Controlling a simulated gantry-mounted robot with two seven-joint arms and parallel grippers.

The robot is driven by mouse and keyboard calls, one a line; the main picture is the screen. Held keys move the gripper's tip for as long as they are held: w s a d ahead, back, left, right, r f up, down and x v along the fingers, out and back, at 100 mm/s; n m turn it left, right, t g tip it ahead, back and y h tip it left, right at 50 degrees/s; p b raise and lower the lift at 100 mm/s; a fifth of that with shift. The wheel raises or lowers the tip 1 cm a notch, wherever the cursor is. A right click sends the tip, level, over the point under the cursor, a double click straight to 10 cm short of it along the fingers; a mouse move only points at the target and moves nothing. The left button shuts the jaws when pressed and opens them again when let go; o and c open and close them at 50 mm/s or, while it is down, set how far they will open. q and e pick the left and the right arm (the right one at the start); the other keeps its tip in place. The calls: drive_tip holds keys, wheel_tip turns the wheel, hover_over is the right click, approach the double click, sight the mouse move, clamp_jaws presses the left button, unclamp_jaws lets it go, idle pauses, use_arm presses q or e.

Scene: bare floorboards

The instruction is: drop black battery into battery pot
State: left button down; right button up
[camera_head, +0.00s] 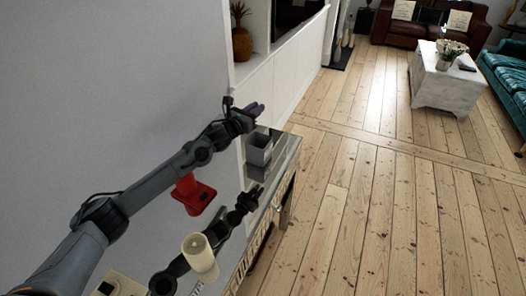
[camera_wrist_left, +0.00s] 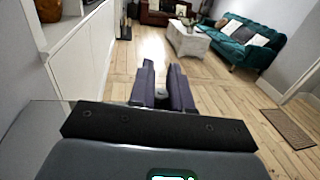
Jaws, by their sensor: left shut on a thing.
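My left gripper (camera_head: 257,109) is raised above the far end of a shiny counter. In the left wrist view the two dark fingers of the left gripper (camera_wrist_left: 162,82) are shut on a small dark thing (camera_wrist_left: 161,95), which I take to be the black battery. Most of it is hidden by the fingers, and I cannot make it out in the head view. The grey square pot (camera_head: 259,153), open at the top, stands on the counter below the gripper and apart from it. My right gripper is not in view.
The mirror-like counter (camera_head: 285,160) reflects my arm and the pot. A red object (camera_head: 187,192) and a cream cylinder (camera_head: 199,257) stand nearer on it. A grey wall (camera_head: 120,90) is at left. Open floorboards (camera_head: 380,210) lie to the right.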

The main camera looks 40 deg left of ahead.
use_arm(q)
drive_tip(key=shift+w+d+f+b, duration=0.1)
drive_tip(key=shift+w+f+b, duration=0.05)
drive_tip(key=shift+f+b, duration=2.2)
drive_tip(key=shift+f+p, duration=0.4)
drive_tip(key=shift+p, duration=0.05)
drive_tip(key=c, duration=1)
unclamp_jaws()
drive_tip(key=s+p, duration=0.2)
drive_tip(key=s, duration=0.9)
drive_tip(key=shift+w, duration=0.1)
